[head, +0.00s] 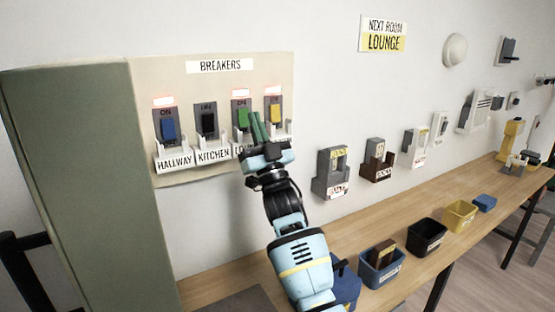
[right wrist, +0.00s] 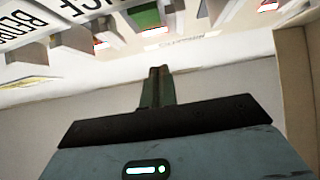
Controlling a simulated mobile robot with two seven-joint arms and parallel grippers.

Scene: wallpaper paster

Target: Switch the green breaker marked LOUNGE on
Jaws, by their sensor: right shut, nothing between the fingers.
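The green breaker (head: 242,118) is on the BREAKERS panel (head: 221,80), between the black and yellow breakers. A red light glows above it. Its label is mostly covered by my gripper; only "LO" shows. My right gripper (head: 256,119) is shut and empty, its thin green fingers pointing up just right of the green breaker. I cannot tell whether they touch it. In the right wrist view the closed fingertips (right wrist: 159,70) are below the green rocker (right wrist: 145,18) in the picture, slightly right of it. My left gripper is not in view.
The blue HALLWAY (head: 168,129), black KITCHEN (head: 208,123) and yellow (head: 275,112) breakers flank it. Pale guards project beside the switches. A shelf (head: 345,235) with bins runs right. Wall devices and a NEXT ROOM LOUNGE sign (head: 384,35) are right of the panel.

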